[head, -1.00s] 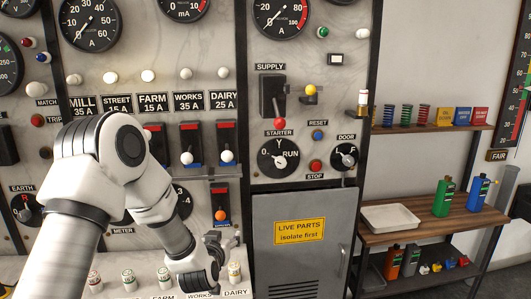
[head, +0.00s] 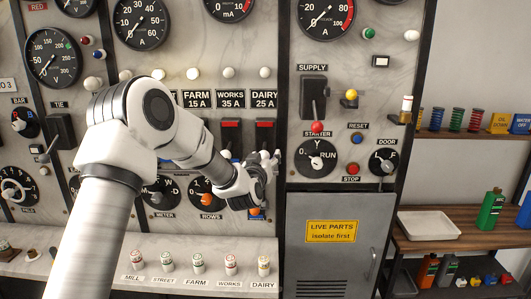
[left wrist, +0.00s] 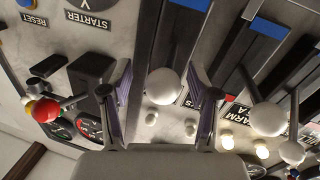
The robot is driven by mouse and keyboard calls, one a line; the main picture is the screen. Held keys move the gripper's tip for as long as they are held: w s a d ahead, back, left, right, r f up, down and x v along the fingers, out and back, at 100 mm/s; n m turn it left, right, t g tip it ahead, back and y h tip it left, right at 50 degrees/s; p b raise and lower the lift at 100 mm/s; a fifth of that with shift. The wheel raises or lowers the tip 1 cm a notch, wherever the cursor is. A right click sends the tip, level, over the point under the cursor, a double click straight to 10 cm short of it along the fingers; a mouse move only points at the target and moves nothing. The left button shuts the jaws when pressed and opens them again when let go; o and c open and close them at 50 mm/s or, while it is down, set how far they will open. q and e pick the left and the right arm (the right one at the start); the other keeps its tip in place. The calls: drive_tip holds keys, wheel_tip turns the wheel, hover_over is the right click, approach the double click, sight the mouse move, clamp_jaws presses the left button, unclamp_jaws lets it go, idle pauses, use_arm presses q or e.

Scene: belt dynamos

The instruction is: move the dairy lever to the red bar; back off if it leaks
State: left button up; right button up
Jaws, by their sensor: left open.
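The dairy slot, under the DAIRY 25 A label (head: 265,99), has a red bar (head: 265,124) at its top. In the left wrist view, turned upside down, a white ball knob (left wrist: 162,87), apparently the dairy lever's, sits between the two open fingers of my left gripper (left wrist: 160,98). Gaps show on both sides of the knob. A blue bar (left wrist: 193,4) shows at that slot's end. My right gripper is not in view.
The works lever's white knob (left wrist: 268,120) stands close beside one finger. A ledge (head: 100,268) with several small labelled cylinders runs below. A grey cabinet (head: 325,265) stands lower right.

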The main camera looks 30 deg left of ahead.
use_arm(q)
drive_tip(key=shift+s+a, duration=0.2)
drive_tip(key=shift+a, duration=0.1)
drive_tip(key=shift+d+r, duration=0.1)
drive_tip(key=shift+d, duration=0.05)
clamp_jaws()
drive_tip(key=shift+w+r, duration=0.1)
drive_tip(key=shift+r, duration=0.3)
drive_tip(key=shift+w+a+r, duration=0.1)
drive_tip(key=shift+w+r, duration=0.05)
drive_tip(key=shift+r, duration=0.65)
drive_tip(key=shift+w+a+r, duration=0.1)
drive_tip(key=shift+r, duration=0.7)
drive_tip(key=shift+w+a+r+b, duration=0.2)
drive_tip(key=shift+w+r, duration=0.1)
drive_tip(key=shift+r, duration=0.45)
drive_tip(key=shift+w+a+r+b, duration=0.1)
drive_tip(key=shift+w+a+r, duration=0.15)
drive_tip(key=shift+r, duration=0.5)
drive_tip(key=shift+w, duration=0.1)
unclamp_jaws()
drive_tip(key=shift+d, duration=0.1)
